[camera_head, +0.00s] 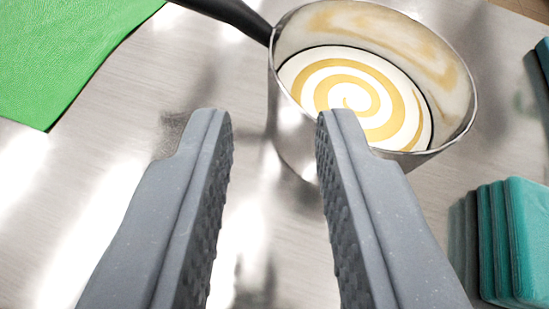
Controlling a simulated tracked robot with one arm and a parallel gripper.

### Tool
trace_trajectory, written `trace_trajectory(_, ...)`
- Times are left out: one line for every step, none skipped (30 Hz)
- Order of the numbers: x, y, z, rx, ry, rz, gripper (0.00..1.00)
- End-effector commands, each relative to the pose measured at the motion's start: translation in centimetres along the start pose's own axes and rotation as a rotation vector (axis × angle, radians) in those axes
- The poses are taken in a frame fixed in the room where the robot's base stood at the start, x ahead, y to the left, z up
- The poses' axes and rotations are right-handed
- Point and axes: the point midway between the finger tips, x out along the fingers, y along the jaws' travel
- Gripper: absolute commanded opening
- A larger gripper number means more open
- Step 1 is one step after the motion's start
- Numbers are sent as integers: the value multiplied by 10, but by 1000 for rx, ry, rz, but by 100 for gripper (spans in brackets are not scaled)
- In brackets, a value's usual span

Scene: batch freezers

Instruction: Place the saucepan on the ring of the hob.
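The saucepan (300,132) is a shiny metal pan standing upright on a brushed metal surface at the upper right of the view. Inside it is a white and yellow-brown swirl (350,92). Its black handle (232,14) points to the upper left and runs out of the top edge. My gripper (274,118) is open and empty, its two grey fingers spread apart. In the picture the right fingertip overlaps the pan's near left side; I cannot tell whether it touches. No hob or ring shows in this view.
A green cloth or mat (60,55) lies at the upper left. Several teal slabs (515,240) stand side by side at the lower right. Another teal thing (543,55) is cut off at the right edge. The metal surface (90,160) at the left is bare.

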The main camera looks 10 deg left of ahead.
Motion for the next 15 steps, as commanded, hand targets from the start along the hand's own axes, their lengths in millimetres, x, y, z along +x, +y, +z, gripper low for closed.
trace_trajectory(-4, 0, 0, 0, -1, 0, 24)
trace_trajectory(-6, 0, 0, 0, -1, 0, 24)
trace_trajectory(-8, 0, 1, 0, -2, 0, 24)
trace_trajectory(-9, 0, 1, 0, -2, 0, 24)
trace_trajectory(-9, 0, 2, -1, -3, 0, 24)
trace_trajectory(-10, 0, 2, 0, -3, 0, 24)
trace_trajectory(-10, 0, 2, 0, -3, 0, 24)
trace_trajectory(-10, 0, 2, -1, -3, 1, 24)
trace_trajectory(-10, 0, 2, -1, -3, 1, 24)
trace_trajectory(-10, 0, 2, 0, -3, 1, 24)
trace_trajectory(-10, 0, 2, -1, -3, 0, 24)
trace_trajectory(-10, 0, 2, 0, -3, 1, 24)
trace_trajectory(-10, 1, 1, 1, -3, 1, 24)
trace_trajectory(-10, 2, -1, 3, -2, 3, 24)
trace_trajectory(-11, 4, -5, 9, -2, 7, 24)
